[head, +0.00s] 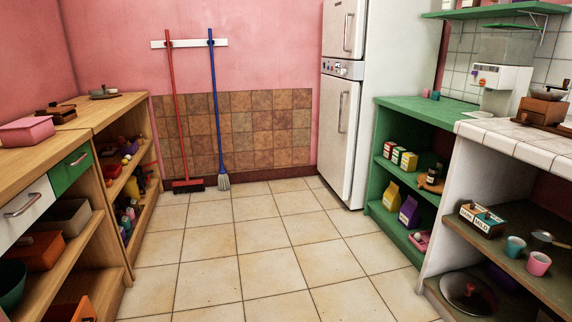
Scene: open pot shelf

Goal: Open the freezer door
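A tall white fridge-freezer (375,110) stands against the back wall, right of centre, in the head view. It has an upper door (337,30) and a lower door (333,135), with a control strip (342,68) between them. Each door has a long vertical metal handle, one on the upper door (348,32) and one on the lower door (344,112). Both doors look shut. Which of them is the freezer door cannot be told from the labels. Neither of my grippers is in view, and the fridge-freezer is some way off across the floor.
The tiled floor (240,245) is clear up to the fridge-freezer. Wooden shelves (110,145) line the left. A green shelf unit (400,150) and a white tiled counter (520,138) line the right. A red broom (176,110) and blue broom (216,110) hang at the back wall.

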